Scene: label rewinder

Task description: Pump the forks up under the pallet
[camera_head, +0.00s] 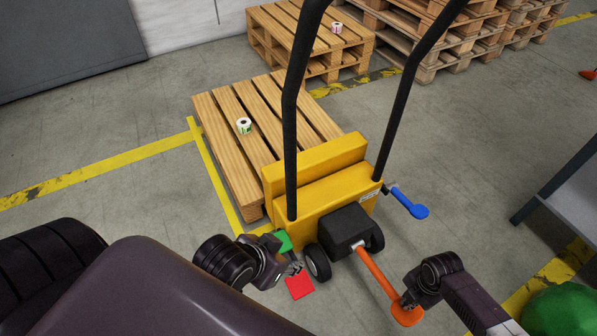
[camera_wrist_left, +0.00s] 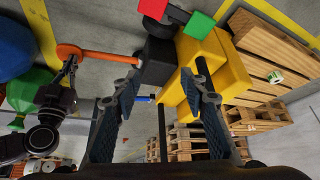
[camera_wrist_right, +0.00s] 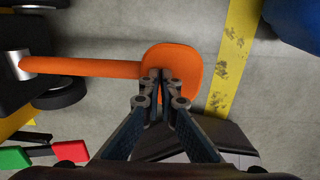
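The wooden pallet (camera_head: 232,160) lies on the floor behind the yellow pallet truck (camera_head: 322,190), whose body stands against its near end. The forks are hidden. An orange pump pedal (camera_head: 376,276) sticks out from the truck's black block (camera_head: 345,230) toward me. My right gripper (camera_head: 406,298) is at the pedal's pad; in the right wrist view its closed fingertips (camera_wrist_right: 160,80) overlap the orange pad (camera_wrist_right: 190,62). I cannot tell whether they touch it. My left gripper (camera_head: 292,266) is open and empty beside the truck's left wheel, near a green pedal (camera_head: 284,241) and a red pedal (camera_head: 300,286).
A blue lever (camera_head: 408,203) sticks out on the truck's right. Two black handle bars (camera_head: 292,120) rise in front. A label roll (camera_head: 244,125) sits on the pallet. More pallets (camera_head: 430,55) stand behind. A grey table (camera_head: 570,190) and green object (camera_head: 560,310) are at right.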

